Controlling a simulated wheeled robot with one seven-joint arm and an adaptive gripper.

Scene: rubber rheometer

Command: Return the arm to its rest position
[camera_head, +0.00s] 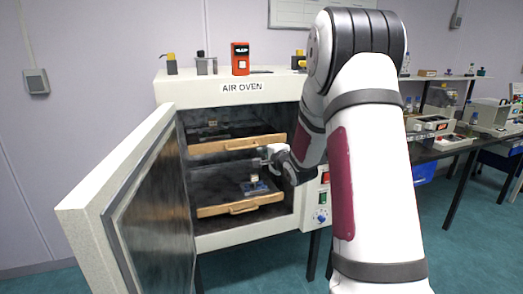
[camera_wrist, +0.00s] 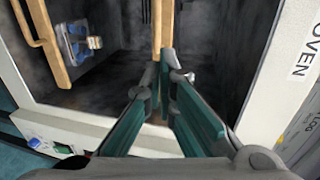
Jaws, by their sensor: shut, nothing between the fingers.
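My arm reaches from the right toward the open air oven (camera_head: 229,92). My gripper (camera_head: 262,162) is at the oven opening, in front of the gap between the upper shelf (camera_head: 238,144) and the lower shelf (camera_head: 240,208). In the wrist view my gripper (camera_wrist: 166,62) has its fingertips together and empty, close to the upper shelf's wooden front edge (camera_wrist: 157,25). I cannot tell whether they touch it. A small blue item with a pale block on it (camera_head: 254,187) sits on the lower shelf, apart from my gripper; it also shows in the wrist view (camera_wrist: 80,42).
The oven door (camera_head: 150,200) stands wide open to the left. A red device (camera_head: 240,58) and small items stand on the oven top. The oven's control panel (camera_head: 322,205) is right of the opening. A bench (camera_head: 450,146) with instruments is at the right.

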